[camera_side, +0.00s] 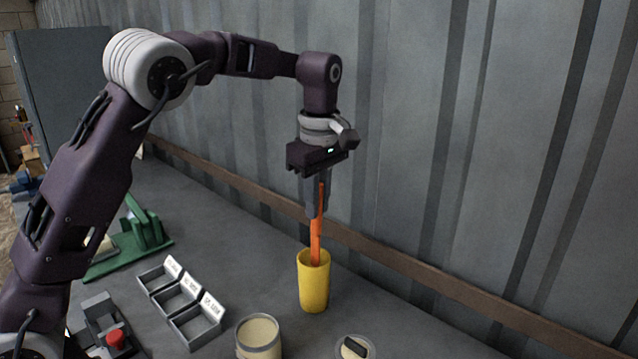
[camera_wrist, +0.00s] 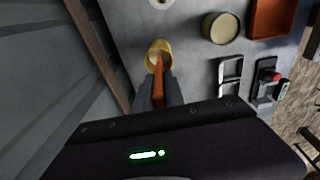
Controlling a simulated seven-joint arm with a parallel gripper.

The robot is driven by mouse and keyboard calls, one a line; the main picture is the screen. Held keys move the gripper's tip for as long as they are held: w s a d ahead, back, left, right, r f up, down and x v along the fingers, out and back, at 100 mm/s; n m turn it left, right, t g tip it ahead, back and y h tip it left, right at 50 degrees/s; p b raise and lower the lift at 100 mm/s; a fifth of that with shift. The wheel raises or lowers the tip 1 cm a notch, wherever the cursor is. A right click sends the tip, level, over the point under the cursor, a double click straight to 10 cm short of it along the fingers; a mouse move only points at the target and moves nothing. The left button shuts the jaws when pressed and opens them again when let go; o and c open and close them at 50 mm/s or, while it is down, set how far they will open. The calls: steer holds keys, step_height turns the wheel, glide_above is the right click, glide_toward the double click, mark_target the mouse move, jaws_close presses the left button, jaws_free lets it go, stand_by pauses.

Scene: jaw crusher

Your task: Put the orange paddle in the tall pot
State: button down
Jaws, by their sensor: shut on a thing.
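The orange paddle (camera_side: 316,243) is upright in my gripper (camera_side: 317,212), which is shut on its upper part. The paddle's lower end is at the mouth of the tall yellow pot (camera_side: 314,287) and seems to pass behind its front rim, so the tip is hidden. The pot stands upright on the bench. In the wrist view, the paddle (camera_wrist: 158,82) extends from between the fingers (camera_wrist: 158,103) toward the pot (camera_wrist: 160,46), overlapping its opening. I cannot tell how deep the paddle reaches.
A wide cream-filled tub (camera_side: 258,337) and a round dish with a dark piece (camera_side: 355,347) stand near the pot. Several labelled open bins (camera_side: 180,298) and a red-button box (camera_side: 115,338) lie left. A corrugated wall (camera_side: 450,150) rises close behind the pot.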

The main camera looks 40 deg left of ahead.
mark_target(314, 234)
steer(key=shift+g+h, duration=0.3)
steer(key=shift+h, duration=0.2)
steer(key=f, duration=0.3)
steer(key=a+f, duration=0.1)
steer(key=f, duration=0.2)
steer(key=w+a+f, duration=0.1)
steer(key=f, duration=0.1)
steer(key=shift+w+f, duration=0.1)
steer(key=shift+f, duration=0.3)
steer(key=c, duration=1.3)
jaws_free()
steer(key=shift+c, duration=0.2)
